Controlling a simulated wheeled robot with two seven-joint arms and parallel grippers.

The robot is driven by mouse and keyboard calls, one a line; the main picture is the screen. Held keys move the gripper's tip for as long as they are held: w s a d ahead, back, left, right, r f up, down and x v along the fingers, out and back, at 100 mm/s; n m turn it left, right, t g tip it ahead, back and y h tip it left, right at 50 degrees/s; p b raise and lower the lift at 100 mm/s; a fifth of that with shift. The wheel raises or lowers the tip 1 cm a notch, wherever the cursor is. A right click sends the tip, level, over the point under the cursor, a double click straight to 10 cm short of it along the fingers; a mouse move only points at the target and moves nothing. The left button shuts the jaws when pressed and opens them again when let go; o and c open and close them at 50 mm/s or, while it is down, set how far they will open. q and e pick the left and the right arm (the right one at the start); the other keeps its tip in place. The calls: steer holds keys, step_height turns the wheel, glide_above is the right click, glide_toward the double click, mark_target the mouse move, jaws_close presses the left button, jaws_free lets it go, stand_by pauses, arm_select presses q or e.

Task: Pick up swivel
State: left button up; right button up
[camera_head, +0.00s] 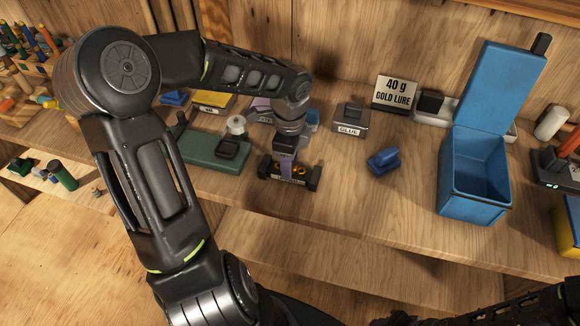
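My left gripper (289,175) points down over the bench in the head view. Its two dark fingers are spread, one on each side of a small dark labelled holder (290,181) with gold-coloured bits and a purple part. The label is too small to read, and the gripper hides much of the holder. I cannot tell whether the fingers touch it, or which of the small pieces is the swivel. Dark parts of my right arm show at the bottom right, but its fingertips do not show.
A green board (212,152) with a dark piece and a white spool lies left of the gripper. To the right are a blue clip-like piece (383,160), a GLUE box (351,119), a 40 g GOLD LURE sign (394,95) and an open blue box (474,205).

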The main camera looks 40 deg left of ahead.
arm_select(q)
jaws_close()
stand_by(0.3)
stand_by(0.3)
step_height(320, 180, up, 10)
stand_by(0.5)
stand_by(0.4)
